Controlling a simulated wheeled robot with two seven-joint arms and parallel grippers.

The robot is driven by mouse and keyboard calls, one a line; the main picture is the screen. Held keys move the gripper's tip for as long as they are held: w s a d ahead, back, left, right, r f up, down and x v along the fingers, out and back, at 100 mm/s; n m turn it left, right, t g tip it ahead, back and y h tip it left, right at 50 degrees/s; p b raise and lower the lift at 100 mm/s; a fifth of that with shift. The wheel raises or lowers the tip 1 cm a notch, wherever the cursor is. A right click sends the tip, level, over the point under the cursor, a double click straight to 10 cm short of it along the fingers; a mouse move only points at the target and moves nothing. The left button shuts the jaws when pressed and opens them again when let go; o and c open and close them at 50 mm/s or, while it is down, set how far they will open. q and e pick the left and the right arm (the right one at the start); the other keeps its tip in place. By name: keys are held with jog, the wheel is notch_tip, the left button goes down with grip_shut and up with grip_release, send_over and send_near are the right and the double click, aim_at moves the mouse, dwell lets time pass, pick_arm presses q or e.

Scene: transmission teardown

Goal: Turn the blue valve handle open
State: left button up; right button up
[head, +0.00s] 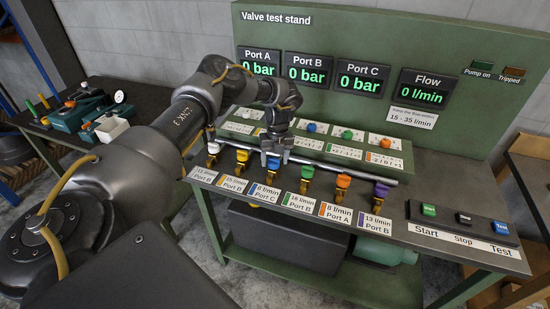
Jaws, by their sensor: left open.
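The blue valve handle (273,164) is third from the left in the front row of coloured valve handles along a silver pipe. The label below it reads Port C, with a flow figure that looks like 8 l/min. My left gripper (275,157) points down right at the blue handle, with its jaws open. Its fingers partly hide the handle, and I cannot tell whether they touch it. The Flow display (425,91) reads 0 l/min, and the Port C display (364,81) reads 0 bar. My right gripper is not in view.
Close neighbours are the yellow handle (242,155) and the green handle (306,171). White, orange and purple handles share the row. Behind stand small knobs on labelled plates, including a blue knob (311,127). A button box (463,219) sits at the right.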

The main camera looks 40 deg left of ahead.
pick_arm(q)
jog(key=shift+c, duration=0.8)
jog(key=c, duration=0.8)
